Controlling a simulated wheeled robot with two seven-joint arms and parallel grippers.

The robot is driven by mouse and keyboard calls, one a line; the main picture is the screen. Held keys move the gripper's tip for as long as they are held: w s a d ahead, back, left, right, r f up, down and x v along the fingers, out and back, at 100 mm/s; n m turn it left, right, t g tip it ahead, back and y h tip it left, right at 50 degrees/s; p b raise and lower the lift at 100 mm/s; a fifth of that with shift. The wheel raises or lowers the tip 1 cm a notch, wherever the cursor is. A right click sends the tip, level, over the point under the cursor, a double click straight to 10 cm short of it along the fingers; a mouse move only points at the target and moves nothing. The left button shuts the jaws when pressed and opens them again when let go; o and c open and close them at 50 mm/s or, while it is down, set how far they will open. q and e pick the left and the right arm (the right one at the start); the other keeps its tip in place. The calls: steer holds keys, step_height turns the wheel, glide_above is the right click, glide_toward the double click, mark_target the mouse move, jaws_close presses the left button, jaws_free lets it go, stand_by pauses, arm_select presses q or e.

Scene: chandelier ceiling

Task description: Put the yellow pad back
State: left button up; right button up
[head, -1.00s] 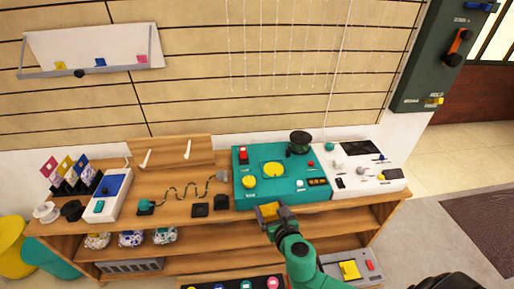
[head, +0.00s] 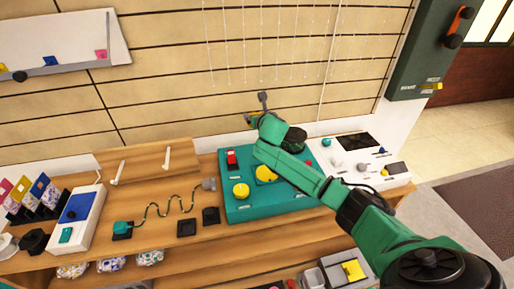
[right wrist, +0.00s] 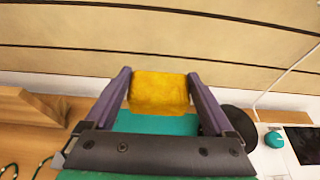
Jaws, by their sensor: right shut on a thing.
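My right gripper (head: 262,108) is shut on a yellow pad (right wrist: 160,90). In the right wrist view the pad is a soft-edged yellow block between the two purple-grey fingers. My left gripper is not in view.
The console carries a yellow button (head: 241,190), a red switch (head: 231,158) and a partly covered yellow disc (head: 265,174). A white panel (head: 345,158) stands to its right. A wall shelf (head: 60,45) holds small coloured blocks. A grey box (head: 330,272) with a yellow piece sits low.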

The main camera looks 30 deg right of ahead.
step_height(320, 180, down, 14)
steer(key=b, duration=0.4)
steer(key=shift+a+b, duration=0.1)
steer(key=shift+b, duration=0.3)
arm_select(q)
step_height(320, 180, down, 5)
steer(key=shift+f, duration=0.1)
arm_select(e)
steer(key=shift+r, duration=0.1)
steer(key=o, duration=1)
steer(key=shift+s+r+p, duration=0.1)
steer(key=shift+r+p, duration=0.05)
steer(key=shift+p, duration=0.2)
steer(key=p+v, duration=0.3)
steer(key=v, duration=0.7)
steer(key=shift+s+r+p, duration=0.15)
steer(key=shift+s+p, duration=0.2)
steer(key=shift+p, duration=0.05)
steer(key=shift+s+a+r, duration=0.15)
steer(key=shift+s, duration=0.25)
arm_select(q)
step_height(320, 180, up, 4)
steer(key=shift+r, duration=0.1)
